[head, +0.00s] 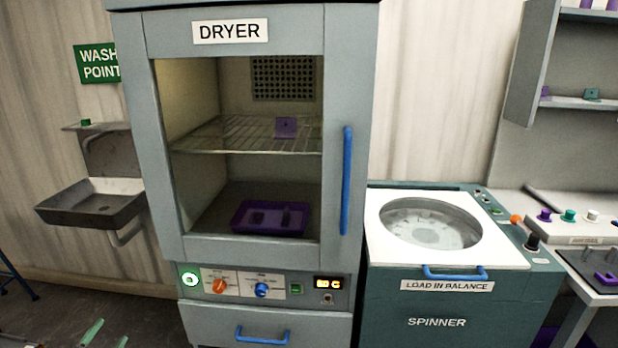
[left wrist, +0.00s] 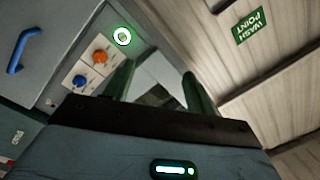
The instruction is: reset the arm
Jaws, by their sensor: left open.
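My left gripper (head: 106,338) shows only as two green fingertips at the bottom left edge of the head view, low in front of the dryer. In the left wrist view the left gripper (left wrist: 157,85) has its two green fingers apart, with nothing between them. The rest of the left arm is out of the head view. My right gripper is in neither view.
The dryer (head: 345,75) stands ahead, with a purple tray (head: 270,231) inside behind its door. A sink (head: 93,205) is on the left wall. The spinner (head: 455,300) stands right of the dryer, beside a workbench. Floor shows at lower left.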

